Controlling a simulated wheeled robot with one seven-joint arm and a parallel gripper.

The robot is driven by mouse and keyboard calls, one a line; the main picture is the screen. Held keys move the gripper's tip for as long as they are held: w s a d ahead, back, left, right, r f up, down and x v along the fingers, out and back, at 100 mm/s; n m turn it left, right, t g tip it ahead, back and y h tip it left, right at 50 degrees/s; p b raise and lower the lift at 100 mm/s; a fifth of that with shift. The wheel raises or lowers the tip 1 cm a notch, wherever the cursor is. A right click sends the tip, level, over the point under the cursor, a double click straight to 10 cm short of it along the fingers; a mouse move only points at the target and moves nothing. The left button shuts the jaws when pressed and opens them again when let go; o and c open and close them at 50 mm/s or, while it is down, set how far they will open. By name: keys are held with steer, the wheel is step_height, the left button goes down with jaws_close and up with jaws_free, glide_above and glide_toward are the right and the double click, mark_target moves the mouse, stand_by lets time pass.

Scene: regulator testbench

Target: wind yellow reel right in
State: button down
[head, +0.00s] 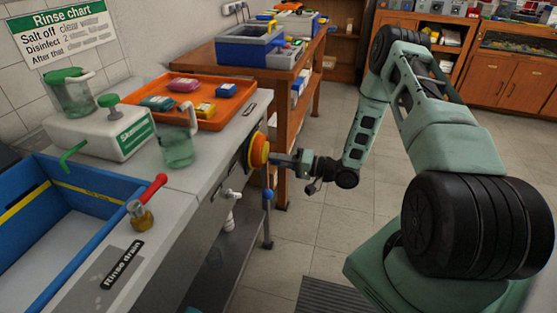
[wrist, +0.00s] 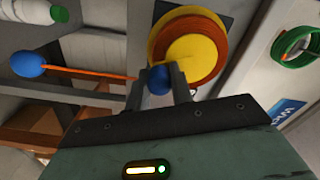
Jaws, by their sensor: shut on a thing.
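The yellow reel (head: 259,150) is mounted on the front of the bench; in the wrist view its yellow face (wrist: 194,60) sits inside an orange-brown ring. My gripper (head: 277,160) reaches the reel from the right. In the wrist view my gripper (wrist: 162,80) is shut on a small blue knob (wrist: 160,80) at the reel's edge. An orange cord (wrist: 95,74) runs left from near the knob to a blue ball (wrist: 28,64). In the head view a blue ball (head: 268,194) hangs below the reel.
A white pipe fitting (head: 232,196) sticks out below the bench top. An orange tray (head: 195,112), a glass jug (head: 177,148) and a white box (head: 100,133) stand on the bench. A wooden table (head: 290,85) stands behind.

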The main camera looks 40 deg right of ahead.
steer(key=shift+f, duration=0.1)
steer(key=c, duration=1.2)
jaws_free()
steer(key=shift+c, duration=0.2)
steer(key=v, duration=1.7)
steer(key=shift+s+d, duration=0.2)
